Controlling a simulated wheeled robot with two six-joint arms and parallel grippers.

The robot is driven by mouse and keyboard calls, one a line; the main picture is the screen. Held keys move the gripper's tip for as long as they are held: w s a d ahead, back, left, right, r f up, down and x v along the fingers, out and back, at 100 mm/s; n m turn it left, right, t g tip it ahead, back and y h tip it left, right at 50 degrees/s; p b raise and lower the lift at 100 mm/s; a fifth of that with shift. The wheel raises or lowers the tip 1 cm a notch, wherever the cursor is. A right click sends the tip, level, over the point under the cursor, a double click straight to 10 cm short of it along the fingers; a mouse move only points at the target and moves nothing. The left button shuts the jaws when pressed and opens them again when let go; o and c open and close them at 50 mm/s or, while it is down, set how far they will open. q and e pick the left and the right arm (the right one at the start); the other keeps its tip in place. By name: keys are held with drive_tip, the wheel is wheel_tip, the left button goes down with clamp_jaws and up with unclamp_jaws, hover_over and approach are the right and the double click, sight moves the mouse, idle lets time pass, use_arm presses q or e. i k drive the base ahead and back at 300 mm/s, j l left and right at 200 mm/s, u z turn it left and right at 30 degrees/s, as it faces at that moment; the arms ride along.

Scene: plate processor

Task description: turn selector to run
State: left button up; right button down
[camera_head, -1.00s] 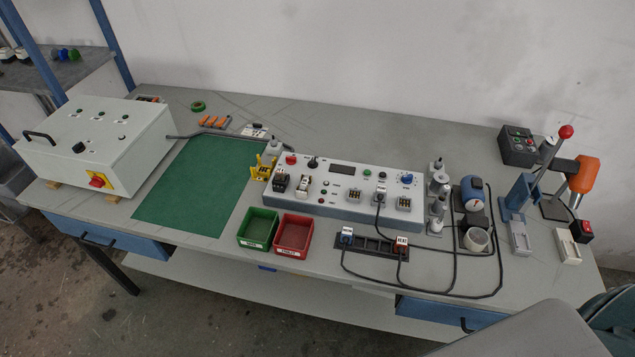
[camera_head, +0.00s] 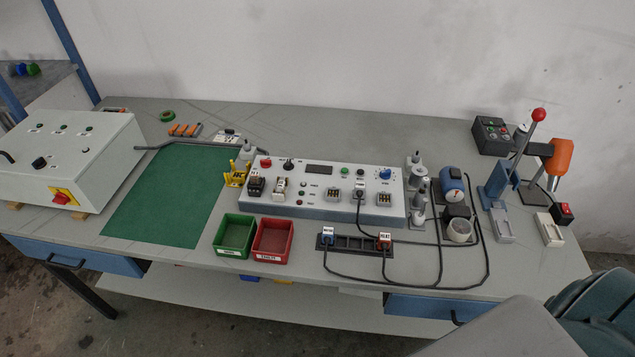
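The plate processor bench holds a white and blue control console (camera_head: 325,190) at its middle. Its sloped face carries a black knob (camera_head: 289,163), a red knob (camera_head: 266,163), a blue knob (camera_head: 385,174), small buttons and a dark display (camera_head: 319,169). A white box (camera_head: 75,150) at the far left, cut by the picture edge, has a black knob (camera_head: 39,163) and a red handle on a yellow plate (camera_head: 62,197). The labels are too small to read, so I cannot tell which knob is the selector or its setting. Neither gripper is in view.
A green mat (camera_head: 165,200) lies between box and console. Green (camera_head: 234,236) and red (camera_head: 272,239) bins and a socket strip (camera_head: 355,243) with black cables are in front. A lever press (camera_head: 499,178) stands right. A grey shape fills the lower right.

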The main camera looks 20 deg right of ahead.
sight(288, 165)
drive_tip(key=z, duration=0.25)
drive_tip(key=j+z, duration=0.3)
drive_tip(key=z, duration=0.15)
drive_tip(key=k+j+z, duration=0.15)
drive_tip(key=z, duration=0.3)
drive_tip(key=k+j+z, duration=0.2)
drive_tip(key=j+z, duration=0.25)
drive_tip(key=k+j, duration=0.15)
drive_tip(key=k, duration=0.05)
